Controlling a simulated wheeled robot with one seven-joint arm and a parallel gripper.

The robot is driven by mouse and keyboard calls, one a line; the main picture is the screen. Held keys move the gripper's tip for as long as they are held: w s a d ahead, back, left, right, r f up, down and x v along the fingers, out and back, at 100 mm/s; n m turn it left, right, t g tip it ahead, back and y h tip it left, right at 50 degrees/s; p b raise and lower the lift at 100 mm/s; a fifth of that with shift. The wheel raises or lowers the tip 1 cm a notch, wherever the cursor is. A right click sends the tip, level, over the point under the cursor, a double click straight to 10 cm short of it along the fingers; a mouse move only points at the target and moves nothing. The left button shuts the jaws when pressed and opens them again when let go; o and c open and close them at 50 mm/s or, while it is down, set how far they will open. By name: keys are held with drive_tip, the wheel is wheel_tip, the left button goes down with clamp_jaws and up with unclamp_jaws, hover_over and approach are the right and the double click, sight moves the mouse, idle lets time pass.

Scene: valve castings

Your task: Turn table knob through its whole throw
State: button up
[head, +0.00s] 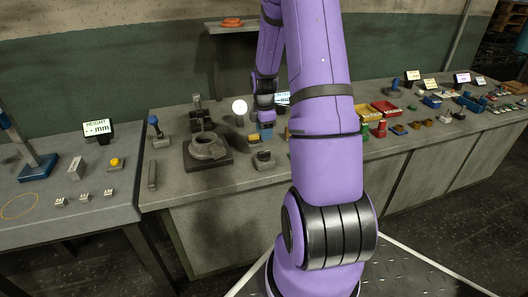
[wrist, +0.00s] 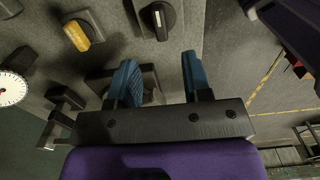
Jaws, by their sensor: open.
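A black rotary knob (wrist: 157,18) with a white pointer line sits on a small grey box near the top of the wrist view. In the head view a dark knob on a box (head: 263,157) stands at the bench's front edge, just below my gripper (head: 266,132); it looks like the same one. My gripper (wrist: 159,78) has two blue fingers spread apart. No object is clearly held between them, and the knob lies beyond the fingertips, apart from them. A dark block is partly hidden behind the left finger.
A yellow handle (wrist: 83,35) and a white dial (wrist: 12,88) lie left of the knob in the wrist view. A grey ring casting (head: 207,147) sits on a dark plate left of my gripper. Red and yellow bins (head: 384,108) stand to the right.

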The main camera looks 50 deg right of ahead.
sight(264, 151)
wheel_tip(264, 151, down, 9)
drive_tip(key=shift+r, duration=0.2)
idle(0.3)
clamp_jaws()
